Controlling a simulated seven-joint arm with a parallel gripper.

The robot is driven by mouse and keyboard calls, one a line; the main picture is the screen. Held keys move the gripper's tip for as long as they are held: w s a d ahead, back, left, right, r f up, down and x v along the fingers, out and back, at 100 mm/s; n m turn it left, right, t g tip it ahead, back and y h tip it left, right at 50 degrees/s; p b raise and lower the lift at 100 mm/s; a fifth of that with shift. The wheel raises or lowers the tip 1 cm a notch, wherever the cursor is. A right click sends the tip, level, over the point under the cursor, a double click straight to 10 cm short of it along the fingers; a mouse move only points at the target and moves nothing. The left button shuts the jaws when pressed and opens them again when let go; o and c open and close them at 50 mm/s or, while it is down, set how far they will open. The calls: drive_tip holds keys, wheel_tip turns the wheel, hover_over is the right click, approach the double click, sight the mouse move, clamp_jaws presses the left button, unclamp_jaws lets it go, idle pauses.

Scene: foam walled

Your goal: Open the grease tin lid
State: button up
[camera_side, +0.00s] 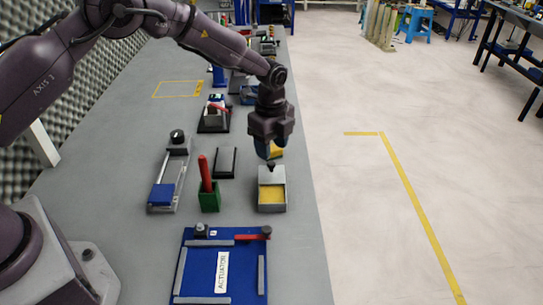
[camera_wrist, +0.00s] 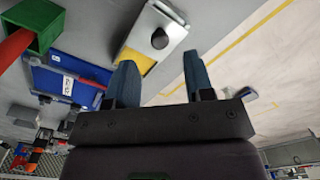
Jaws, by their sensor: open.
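The grease tin (camera_side: 272,207) is a grey rectangular box near the right edge of the bench. A grey lid (camera_side: 271,177) with a black knob (camera_side: 271,165) covers its far part, and a yellow area (camera_side: 271,195) shows in its near part. In the wrist view the knob (camera_wrist: 159,39) and a yellow strip (camera_wrist: 136,61) show beyond the fingers. My gripper (camera_wrist: 160,62) is open and empty, its two blue fingers apart. In the side view my gripper (camera_side: 268,150) points down above and just beyond the tin, and its fingertips are hard to make out.
Left of the tin stand a green holder (camera_side: 209,198) with a red handle, a dark flat block (camera_side: 226,162) and a blue-and-grey fixture (camera_side: 163,194). A blue ACTUATOR board (camera_side: 239,282) lies nearer. A yellow thing (camera_side: 276,152) is partly hidden behind my gripper.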

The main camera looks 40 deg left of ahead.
sight(272, 163)
wheel_tip(272, 163, up, 8)
drive_tip(key=shift+r, duration=0.2)
idle(0.3)
drive_tip(key=s+a+r+n+t, duration=0.2)
drive_tip(key=s+r+n, duration=0.3)
drive_tip(key=s, duration=0.5)
drive_tip(key=s+a+r+n+t, duration=0.1)
drive_tip(key=s+a+r+n, duration=0.1)
drive_tip(key=s+r+n, duration=0.4)
drive_tip(key=s+a+r+n+t, duration=0.1)
drive_tip(key=s+r+n, duration=0.5)
drive_tip(key=s, duration=1)
drive_tip(key=shift+a+r+n+t, duration=0.25)
drive_tip(key=shift+a+n+t, duration=0.2)
drive_tip(key=shift+t, duration=0.35)
